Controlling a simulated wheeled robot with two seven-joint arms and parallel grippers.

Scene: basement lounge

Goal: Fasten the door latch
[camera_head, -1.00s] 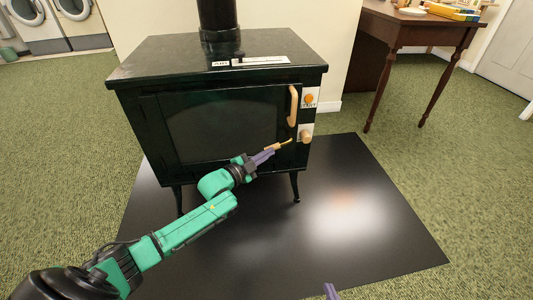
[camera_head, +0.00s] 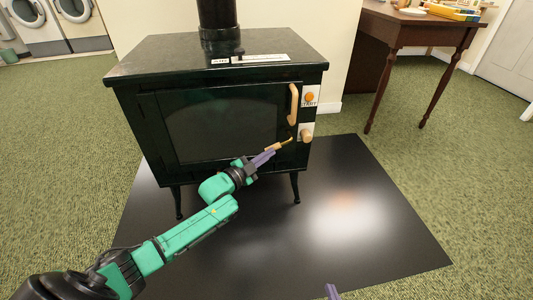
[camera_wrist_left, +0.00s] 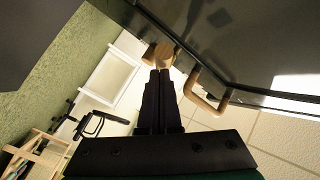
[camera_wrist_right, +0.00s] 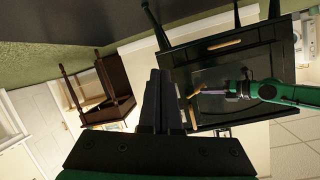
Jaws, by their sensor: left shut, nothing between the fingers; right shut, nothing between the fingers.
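A black stove (camera_head: 145,110) has a dark glass door (camera_head: 222,128) that looks shut or nearly so. A pale vertical handle (camera_head: 293,104) is near the door's right edge. Below it, a small tan lever (camera_head: 279,146) slants up to the right, apparently the latch. My left gripper (camera_head: 268,154) is shut and empty, its fingertips at the lever's lower left end; whether they touch it I cannot tell. The left wrist view shows a round wooden end (camera_wrist_left: 163,52) just beyond the fingertips and the handle (camera_wrist_left: 204,97) beside them. My right gripper (camera_head: 332,291) is shut and empty, low in front.
A stovepipe (camera_head: 218,15) rises from the top. The stove stands on a glossy black mat (camera_head: 400,245). A dark wooden table (camera_head: 410,28) is at right. The carpet around is clear.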

